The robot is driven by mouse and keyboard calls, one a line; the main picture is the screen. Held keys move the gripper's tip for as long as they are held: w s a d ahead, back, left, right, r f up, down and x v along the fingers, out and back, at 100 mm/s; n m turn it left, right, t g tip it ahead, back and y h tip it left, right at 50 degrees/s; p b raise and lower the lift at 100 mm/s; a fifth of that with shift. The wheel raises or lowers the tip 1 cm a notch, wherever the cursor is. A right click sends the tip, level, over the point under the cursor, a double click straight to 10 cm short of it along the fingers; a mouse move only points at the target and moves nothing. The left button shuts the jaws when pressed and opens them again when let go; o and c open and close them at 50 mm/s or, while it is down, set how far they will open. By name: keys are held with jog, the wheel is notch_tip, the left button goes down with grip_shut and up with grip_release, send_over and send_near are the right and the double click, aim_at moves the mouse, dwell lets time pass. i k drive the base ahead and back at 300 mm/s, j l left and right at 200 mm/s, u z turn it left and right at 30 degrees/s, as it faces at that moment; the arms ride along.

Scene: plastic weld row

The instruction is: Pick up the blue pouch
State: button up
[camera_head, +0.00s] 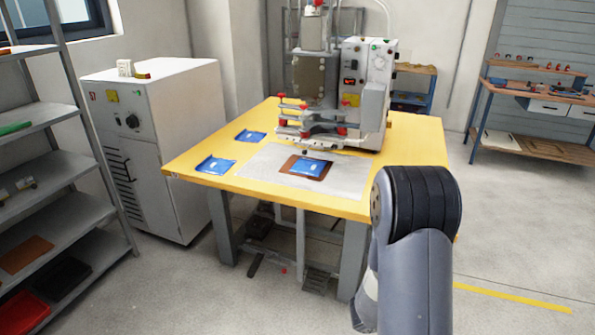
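Three flat blue pouches lie on the yellow-topped table (408,150). One blue pouch (311,167) lies on a brown plate (290,164) on the pale sheet in front of the machine. A second blue pouch (215,165) lies near the table's left front corner. A third blue pouch (250,136) lies behind it, by the left edge. My arm rises at the right front, in front of the table's right side. My gripper is not visible in this view.
A welding machine (365,95) with red-knobbed clamps (310,120) stands at the table's back. A white cabinet (165,120) is on the left, beside grey shelves (45,175). A blue workbench (530,100) stands at the back right. The floor at right is mostly clear.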

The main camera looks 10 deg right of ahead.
aim_at(304, 166)
jog(key=i+l+u, duration=0.1)
jog(key=u, duration=0.3)
jog(key=i+l+u, duration=0.2)
jog(key=u, duration=0.2)
jog(key=i+l+u, duration=0.15)
jog(key=u, duration=0.25)
jog(key=i+l+u, duration=0.1)
jog(key=l+u, duration=0.3)
jog(key=i+l+u, duration=0.1)
jog(key=l, duration=0.45)
jog(key=i+l, duration=0.1)
jog(key=l, duration=0.4)
jog(key=i+l+u, duration=0.15)
jog(key=l, duration=0.95)
jog(key=i+u, duration=0.05)
